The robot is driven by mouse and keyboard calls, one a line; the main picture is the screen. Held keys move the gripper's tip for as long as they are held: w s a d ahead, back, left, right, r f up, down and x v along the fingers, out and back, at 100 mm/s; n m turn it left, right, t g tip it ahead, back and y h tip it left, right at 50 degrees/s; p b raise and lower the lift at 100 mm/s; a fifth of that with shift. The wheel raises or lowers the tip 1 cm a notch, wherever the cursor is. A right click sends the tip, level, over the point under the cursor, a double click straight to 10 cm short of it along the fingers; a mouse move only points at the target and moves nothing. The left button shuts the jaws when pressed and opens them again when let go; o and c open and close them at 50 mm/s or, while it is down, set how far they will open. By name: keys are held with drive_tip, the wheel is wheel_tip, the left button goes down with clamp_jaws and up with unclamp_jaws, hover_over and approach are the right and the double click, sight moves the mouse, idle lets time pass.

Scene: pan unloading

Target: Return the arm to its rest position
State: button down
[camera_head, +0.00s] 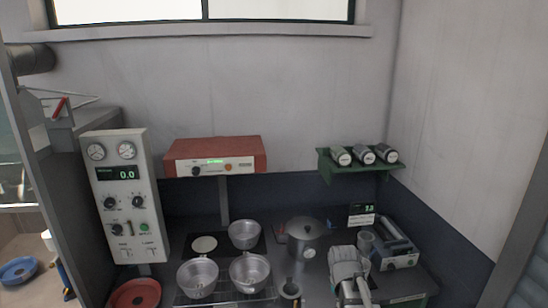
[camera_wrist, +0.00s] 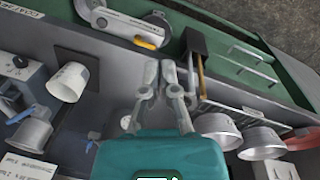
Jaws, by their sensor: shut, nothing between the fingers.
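My gripper (camera_wrist: 160,74) shows in the middle of the wrist view, with its two grey fingers ahead of the teal body. It is shut and holds nothing. It is above the bench, apart from the pans. In the head view, part of my arm shows low at the right of centre, over the bench. Metal pans stand on the bench: a back pan (camera_head: 244,234), a front left pan (camera_head: 198,278) and a front right pan (camera_head: 250,272). Two pans also show at the right of the wrist view (camera_wrist: 217,130).
A lidded pot (camera_head: 304,238) stands to the right of the pans. A balance-like device (camera_head: 396,250) is at the bench's right. A tall panel (camera_head: 126,200) is at the left. A red-topped unit (camera_head: 215,156) and a green shelf (camera_head: 350,165) with several cylinders are at the wall.

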drive_tip(key=s+a+f+m+y+b, duration=0.1)
drive_tip(key=s+a+f+m+b, duration=0.2)
drive_tip(key=s+f+m, duration=0.3)
drive_tip(key=shift+s+a+g+b, duration=0.15)
drive_tip(key=shift+s+g+b, duration=0.15)
drive_tip(key=shift+s+b, duration=0.5)
drive_tip(key=shift+w, duration=0.15)
idle(2.1)
